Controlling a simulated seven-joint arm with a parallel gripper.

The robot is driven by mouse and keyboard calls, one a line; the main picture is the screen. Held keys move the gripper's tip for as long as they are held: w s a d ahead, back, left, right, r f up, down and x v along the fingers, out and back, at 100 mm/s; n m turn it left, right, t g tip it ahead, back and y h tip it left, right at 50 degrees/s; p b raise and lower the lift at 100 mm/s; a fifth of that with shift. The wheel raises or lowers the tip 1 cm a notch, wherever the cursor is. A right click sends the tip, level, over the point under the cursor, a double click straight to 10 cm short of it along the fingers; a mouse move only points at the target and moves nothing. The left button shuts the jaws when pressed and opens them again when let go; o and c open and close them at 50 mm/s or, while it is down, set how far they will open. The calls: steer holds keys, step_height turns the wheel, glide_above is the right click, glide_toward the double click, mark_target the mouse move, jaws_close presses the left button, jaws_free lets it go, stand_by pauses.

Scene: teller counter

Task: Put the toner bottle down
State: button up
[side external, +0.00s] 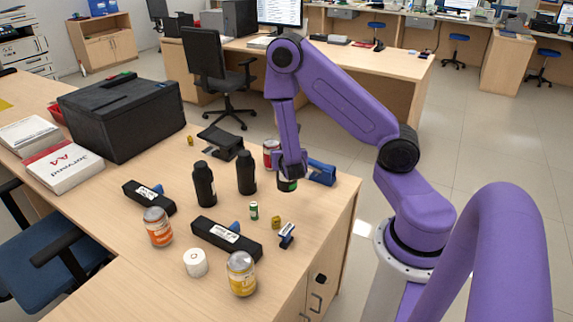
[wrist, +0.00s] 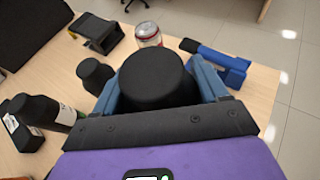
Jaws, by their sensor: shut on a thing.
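My gripper (wrist: 160,88) is shut on a black bottle (wrist: 156,75), which I take as the toner bottle. In the wrist view its round black top sits between the two blue fingers. In the side view my gripper (side external: 289,172) points down over the right part of the counter. The low part of the held bottle (side external: 287,185) shows dark with some green beneath it; the rest is hidden by the fingers. I cannot tell whether its base touches the counter. Two other black bottles stand upright to the left, one near (side external: 246,173) and one farther left (side external: 204,184).
A red-labelled can (side external: 270,152) stands close behind the held bottle. A blue tool (side external: 321,172) lies just right, near the counter edge. A green battery (side external: 254,211), yellow block (side external: 276,222) and small blue-and-black item (side external: 287,236) lie in front. Bare counter (side external: 320,212) shows at front right.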

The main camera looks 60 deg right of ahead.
steer(key=shift+r, duration=0.8)
steer(key=w+a+n+t+y, duration=0.2)
steer(key=w+a+n+y, duration=0.1)
steer(key=a, duration=0.8)
steer(key=w+a+n+t+y, duration=0.1)
steer(key=w+a+n+y, duration=0.15)
steer(key=a, duration=0.75)
steer(key=w+a+n+t+y, duration=0.2)
steer(key=w+a+n, duration=0.15)
steer(key=a, duration=0.75)
steer(key=s+a+r+n+y, duration=0.25)
steer(key=s+a+y, duration=0.2)
steer(key=a, duration=1.05)
steer(key=s+a+r+n+y, duration=0.1)
steer(key=s+a+n+y, duration=0.4)
steer(key=a, duration=1)
steer(key=w+a+f, duration=0.4)
steer(key=a+f, duration=0.1)
steer(key=f, duration=0.1)
steer(key=w+a+f+m, duration=0.1)
steer(key=w+a+f, duration=0.3)
steer(key=f, duration=0.3)
steer(key=shift+a+h, duration=0.3)
steer(key=shift+a, duration=0.2)
steer(key=shift+f, duration=0.2)
